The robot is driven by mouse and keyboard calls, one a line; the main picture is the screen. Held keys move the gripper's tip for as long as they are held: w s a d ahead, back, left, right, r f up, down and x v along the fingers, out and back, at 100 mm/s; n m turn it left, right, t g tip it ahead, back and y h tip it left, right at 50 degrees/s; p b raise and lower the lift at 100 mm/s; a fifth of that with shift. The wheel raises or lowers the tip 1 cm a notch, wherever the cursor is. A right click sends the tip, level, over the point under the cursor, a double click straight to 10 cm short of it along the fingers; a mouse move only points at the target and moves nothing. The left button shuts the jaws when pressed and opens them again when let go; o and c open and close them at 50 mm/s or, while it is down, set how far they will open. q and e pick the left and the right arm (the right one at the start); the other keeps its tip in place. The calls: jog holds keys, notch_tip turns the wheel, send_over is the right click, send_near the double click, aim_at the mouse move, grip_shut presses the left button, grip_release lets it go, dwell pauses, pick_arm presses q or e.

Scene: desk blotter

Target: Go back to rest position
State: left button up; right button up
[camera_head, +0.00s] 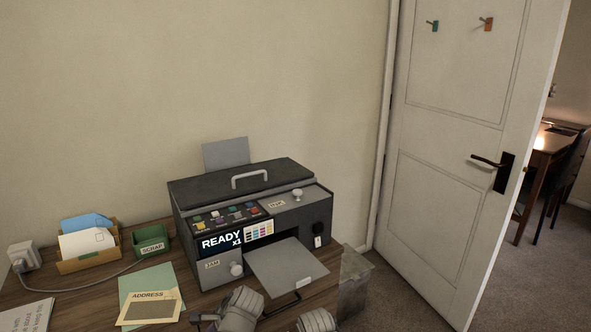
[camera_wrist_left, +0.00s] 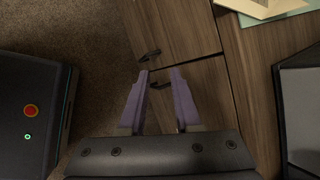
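My left gripper (camera_wrist_left: 159,75) shows in the left wrist view with two purple fingers apart and nothing between them. It is over the wooden drawer fronts of the desk, which have dark handles (camera_wrist_left: 160,86). In the head view my left wrist is at the bottom edge, in front of the printer, with its fingers mostly hidden. Part of my right arm (camera_head: 318,321) shows at the bottom edge, right of the left one. Its fingers cannot be made out.
The printer (camera_head: 185,197) reads READY, with its front tray (camera_head: 282,265) out. An ADDRESS envelope (camera_head: 150,308), a green SCRAP box (camera_head: 152,246) and a letter holder (camera_head: 75,266) stand left on the desk. A grey bin (camera_head: 355,272) is right. The door (camera_head: 450,130) is open.

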pick_arm(q)
jog(key=s+d+f+n+g+h, duration=0.1)
jog(key=s+d+f+n+h, duration=0.4)
jog(key=n, duration=0.8)
jog(key=s+d+r+m+p, duration=0.1)
jog(key=d+r+p, duration=0.2)
jog(key=r+p, duration=0.5)
jog(key=s+d+r+m+p, duration=0.1)
jog(key=d+r+p, duration=0.3)
jog(key=r+p, duration=0.5)
jog(key=s+d+r+m+g+p, duration=0.1)
jog(key=s+d+r+p, duration=0.2)
jog(key=r+p, duration=0.5)
jog(key=shift+d+r, duration=0.6)
jog(key=shift+r, duration=0.3)
